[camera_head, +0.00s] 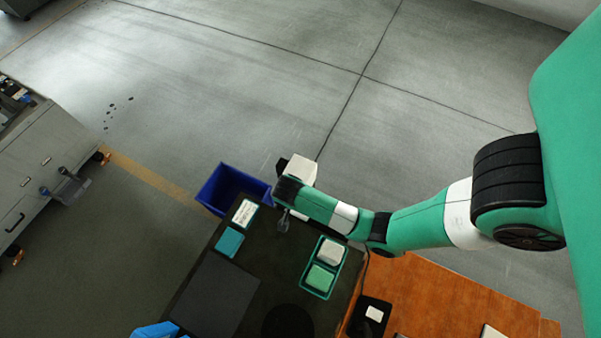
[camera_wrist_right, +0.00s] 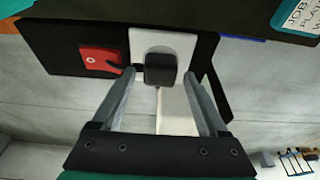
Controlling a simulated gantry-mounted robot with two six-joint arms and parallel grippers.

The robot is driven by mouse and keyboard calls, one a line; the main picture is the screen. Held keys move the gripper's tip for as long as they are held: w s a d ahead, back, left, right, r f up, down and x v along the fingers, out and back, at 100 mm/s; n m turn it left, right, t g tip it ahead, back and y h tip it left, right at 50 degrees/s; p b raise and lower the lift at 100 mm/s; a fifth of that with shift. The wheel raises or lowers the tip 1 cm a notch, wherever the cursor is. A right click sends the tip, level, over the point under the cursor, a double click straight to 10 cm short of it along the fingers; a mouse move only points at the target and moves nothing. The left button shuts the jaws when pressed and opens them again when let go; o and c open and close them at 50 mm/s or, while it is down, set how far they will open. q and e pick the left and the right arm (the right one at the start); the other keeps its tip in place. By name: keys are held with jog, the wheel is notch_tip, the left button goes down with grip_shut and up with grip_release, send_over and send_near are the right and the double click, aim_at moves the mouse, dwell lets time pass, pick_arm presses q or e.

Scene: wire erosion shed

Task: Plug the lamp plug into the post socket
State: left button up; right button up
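In the right wrist view a dark, rounded block that looks like the lamp plug (camera_wrist_right: 160,70) sits in front of a white plate, which looks like the post socket (camera_wrist_right: 143,41). It covers the plate's lower middle; whether it is fully seated I cannot tell. My right gripper (camera_wrist_right: 160,75) has its two grey fingers apart, one on either side of the plug, with a visible gap to each. In the head view my right gripper (camera_head: 283,221) is small, at the far end of the dark table. My left gripper is in neither view.
A red panel (camera_wrist_right: 97,61) is beside the white plate on a black board (camera_wrist_right: 60,45). In the head view, a blue bin (camera_head: 228,190) and a white box (camera_head: 299,170) stand beyond the dark table (camera_head: 200,238). A green tray (camera_head: 341,269) holds two blocks.

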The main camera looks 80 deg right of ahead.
jog(key=shift+o, duration=0.4)
jog(key=shift+r, duration=0.1)
jog(key=p+v, duration=0.7)
jog(key=v, duration=0.4)
jog(key=shift+r+p, duration=0.25)
jog(key=shift+p, duration=0.1)
